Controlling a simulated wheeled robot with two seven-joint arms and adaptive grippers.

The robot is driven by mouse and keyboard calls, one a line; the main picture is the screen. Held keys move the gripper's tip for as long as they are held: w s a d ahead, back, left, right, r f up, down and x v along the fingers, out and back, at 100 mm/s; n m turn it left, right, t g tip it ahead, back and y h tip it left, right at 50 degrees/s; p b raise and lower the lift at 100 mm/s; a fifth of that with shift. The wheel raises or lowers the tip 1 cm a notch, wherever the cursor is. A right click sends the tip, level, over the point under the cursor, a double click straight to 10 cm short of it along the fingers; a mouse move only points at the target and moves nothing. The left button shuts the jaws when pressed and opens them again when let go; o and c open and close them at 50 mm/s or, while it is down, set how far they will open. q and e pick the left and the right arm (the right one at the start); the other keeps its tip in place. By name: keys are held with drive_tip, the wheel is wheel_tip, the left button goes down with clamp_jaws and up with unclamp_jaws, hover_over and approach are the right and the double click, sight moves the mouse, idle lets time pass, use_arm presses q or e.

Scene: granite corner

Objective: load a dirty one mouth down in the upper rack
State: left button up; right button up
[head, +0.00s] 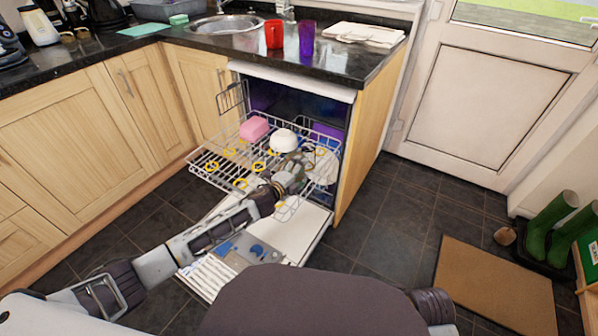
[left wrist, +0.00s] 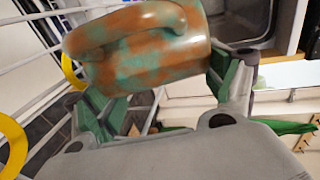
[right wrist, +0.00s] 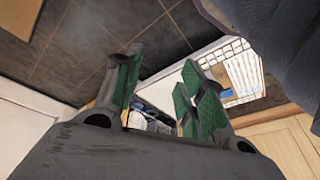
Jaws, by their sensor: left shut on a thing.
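My left gripper (head: 292,180) is at the front right of the pulled-out upper rack (head: 196,166). It is shut on a mug (left wrist: 150,48) mottled brown and teal, which looks dirty. In the left wrist view the mug lies between the green finger pads, its handle at the upper left. Its mouth is hidden, so I cannot tell which way it faces. In the head view my gripper mostly hides it. A pink cup or bowl (head: 254,128) and a white one (head: 283,140) sit on the rack. My right gripper (right wrist: 158,88) is open and empty, away from the rack.
Several yellow rings (head: 212,165) mark the rack. The dishwasher door (head: 302,228) is folded down below. A red mug (head: 274,34) and a purple cup (head: 306,39) stand on the dark counter (head: 345,62). Green boots (head: 548,228) and a mat (head: 495,285) are at the right.

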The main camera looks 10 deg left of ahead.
use_arm(q)
drive_tip(key=shift+f+b, duration=0.3)
drive_tip(key=shift+f, duration=0.45)
use_arm(e)
drive_tip(key=shift+a+r, duration=0.15)
drive_tip(key=shift+r, duration=0.15)
use_arm(q)
drive_tip(key=o, duration=1.1)
drive_tip(key=shift+o, duration=0.4)
use_arm(e)
drive_tip(key=shift+w+a, duration=0.1)
drive_tip(key=shift+w, duration=0.05)
drive_tip(key=shift+w, duration=0.1)
use_arm(q)
drive_tip(key=shift+s, duration=0.1)
